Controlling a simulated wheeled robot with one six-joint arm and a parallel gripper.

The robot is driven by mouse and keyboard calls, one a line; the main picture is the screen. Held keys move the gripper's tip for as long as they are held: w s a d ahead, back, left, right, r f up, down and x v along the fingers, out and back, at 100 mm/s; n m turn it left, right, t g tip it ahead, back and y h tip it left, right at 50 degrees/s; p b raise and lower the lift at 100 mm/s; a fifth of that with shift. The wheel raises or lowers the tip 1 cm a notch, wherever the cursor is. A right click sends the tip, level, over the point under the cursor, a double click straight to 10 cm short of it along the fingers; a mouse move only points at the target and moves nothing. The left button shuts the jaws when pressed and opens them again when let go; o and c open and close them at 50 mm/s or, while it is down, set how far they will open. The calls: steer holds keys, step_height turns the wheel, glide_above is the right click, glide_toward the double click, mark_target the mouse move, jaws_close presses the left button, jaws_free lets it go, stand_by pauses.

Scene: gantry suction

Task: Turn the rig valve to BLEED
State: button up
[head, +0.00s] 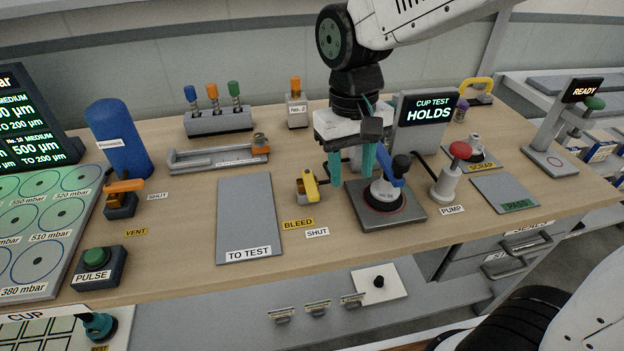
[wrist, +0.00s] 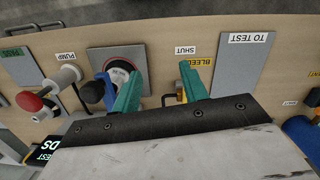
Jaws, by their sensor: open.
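My gripper (head: 352,178) is open and empty, with teal fingers pointing down between the valve and the blue-levered cup fixture (head: 386,192). In the wrist view the valve (wrist: 180,97) is mostly hidden by one finger of my gripper (wrist: 163,80), and the BLEED and SHUT labels show beyond it. Contact cannot be told.
The cup fixture sits on a grey plate (head: 362,218) close beside the fingers. The red-topped pump (head: 452,172) and the CUP TEST display (head: 427,120) reading HOLDS stand to the right. The flat TO TEST pad (head: 249,215) left of the valve is empty.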

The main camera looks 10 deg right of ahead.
glide_above(312, 186)
steer(key=s+d, duration=0.1)
steer(key=s, duration=0.2)
steer(key=shift+w+f, duration=0.25)
steer(key=shift+f, duration=0.75)
steer(key=shift+w+a+r+m+t, duration=0.15)
steer(key=shift+w+a+m+t, duration=0.15)
steer(key=shift+w, duration=0.3)
steer(key=shift+w+a+r+m+t, duration=0.2)
steer(key=shift+w+a+m, duration=0.1)
steer(key=shift+w, duration=0.3)
steer(key=shift+w+m, duration=0.15)
steer(key=shift+m, duration=0.15)
step_height(312, 186, down, 8)
steer(key=shift+r, duration=0.2)
steer(key=shift+d, duration=0.1)
jaws_close()
